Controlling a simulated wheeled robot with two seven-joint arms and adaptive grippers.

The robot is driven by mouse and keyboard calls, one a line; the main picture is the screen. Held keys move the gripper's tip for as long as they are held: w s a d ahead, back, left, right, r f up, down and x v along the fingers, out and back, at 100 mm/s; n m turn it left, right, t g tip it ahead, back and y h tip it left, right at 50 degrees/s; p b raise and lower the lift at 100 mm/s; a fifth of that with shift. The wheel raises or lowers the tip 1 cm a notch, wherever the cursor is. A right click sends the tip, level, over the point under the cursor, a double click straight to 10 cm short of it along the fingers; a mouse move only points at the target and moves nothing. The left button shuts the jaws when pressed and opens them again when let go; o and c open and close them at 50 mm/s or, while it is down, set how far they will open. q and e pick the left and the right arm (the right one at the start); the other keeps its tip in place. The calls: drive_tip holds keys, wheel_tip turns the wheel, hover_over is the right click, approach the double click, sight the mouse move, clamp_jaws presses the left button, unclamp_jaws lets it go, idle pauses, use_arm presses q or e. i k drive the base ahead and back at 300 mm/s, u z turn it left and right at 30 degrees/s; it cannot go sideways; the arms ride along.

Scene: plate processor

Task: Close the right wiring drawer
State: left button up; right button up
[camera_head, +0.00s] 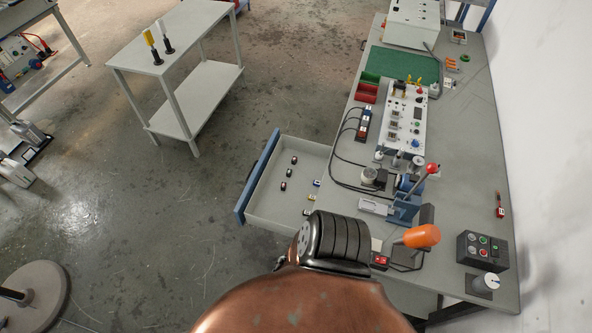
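An open drawer sticks out to the left from under the right workbench. It has a blue front panel (258,178) and a pale grey tray (268,206). Several small dark, red and yellow parts lie spread on the tray floor. The drawer's near right corner is partly hidden behind a black ribbed part and a large copper-coloured rounded body at the bottom of the view. I cannot make out either of my grippers in this view, so their place relative to the drawer does not show.
The workbench (465,120) carries a white control panel (402,118), red and green bins, a red-knobbed lever (432,168), an orange handle (416,237) and a button box (482,249). A grey side table (185,50) stands upper left. Floor left of the drawer is clear.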

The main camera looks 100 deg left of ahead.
sight(261, 202)
drive_tip(key=z, duration=0.3)
drive_tip(key=k, duration=2.6)
drive_tip(key=u, duration=2)
drive_tip(key=i, duration=0.95)
drive_tip(key=u, duration=0.05)
